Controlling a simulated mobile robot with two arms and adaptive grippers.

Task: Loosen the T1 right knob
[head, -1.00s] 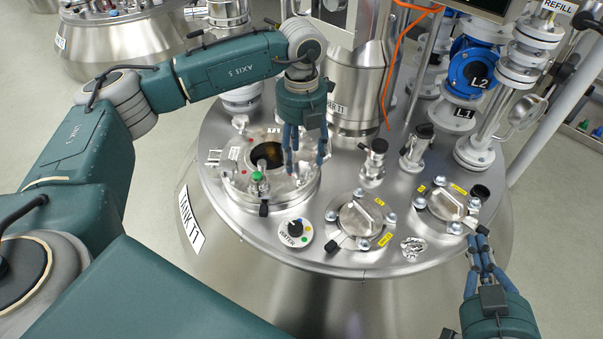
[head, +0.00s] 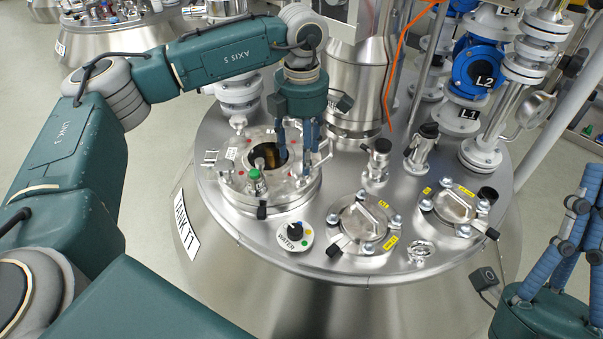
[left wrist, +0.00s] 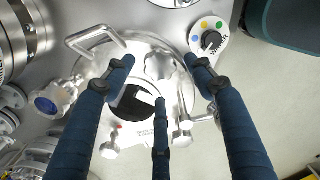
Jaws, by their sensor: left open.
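The round metal manway lid (head: 232,183) with a dark sight opening (head: 262,157) sits on top of tank T1. Metal knobs and clamps stand around its rim. My left gripper (head: 297,142) points down over the right side of this lid, fingers open and empty. In the left wrist view a shiny metal knob (left wrist: 160,66) shows between my left fingers (left wrist: 159,78), with the opening below it. My fingers hide part of the right rim in the head view. I cannot tell whether any finger touches. My right gripper (head: 583,195) is at the far right, fingers apart and empty.
A water selector dial (head: 293,236) and two smaller hatches (head: 359,225) (head: 455,204) lie on the tank top. Small valves (head: 377,160) and a tall steel column (head: 355,90) stand behind. A blue L2 valve (head: 476,68) is at the back right.

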